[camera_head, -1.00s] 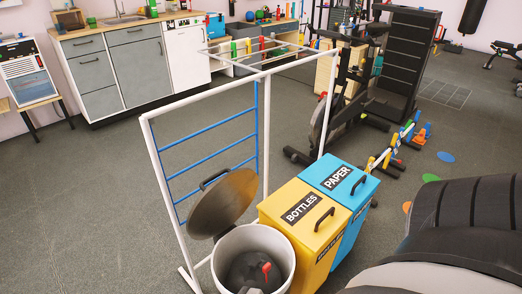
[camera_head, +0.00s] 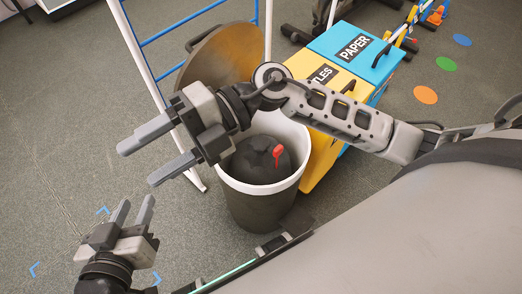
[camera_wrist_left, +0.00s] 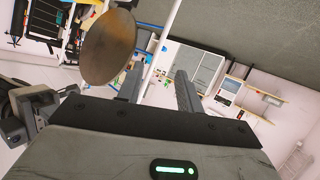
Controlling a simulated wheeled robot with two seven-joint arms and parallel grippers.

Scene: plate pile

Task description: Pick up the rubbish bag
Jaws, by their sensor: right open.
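The rubbish bag (camera_head: 256,165) is dark grey with a red tie (camera_head: 278,152) on top. It sits inside a round bin with a white rim (camera_head: 297,181) in the head view. My right gripper (camera_head: 158,160) is open and empty, to the left of the bin, and its arm passes across the bin's far side. My left gripper (camera_head: 132,210) is open and empty, lower left of the bin. Its two fingers also show apart in the left wrist view (camera_wrist_left: 158,85), with nothing between them. Neither gripper touches the bag.
A round brown lid (camera_head: 222,50) stands tilted behind the bin. A yellow bottles box (camera_head: 318,155) and a blue paper box (camera_head: 330,42) stand right of it. A white and blue frame (camera_head: 143,50) rises behind. The floor at left is clear.

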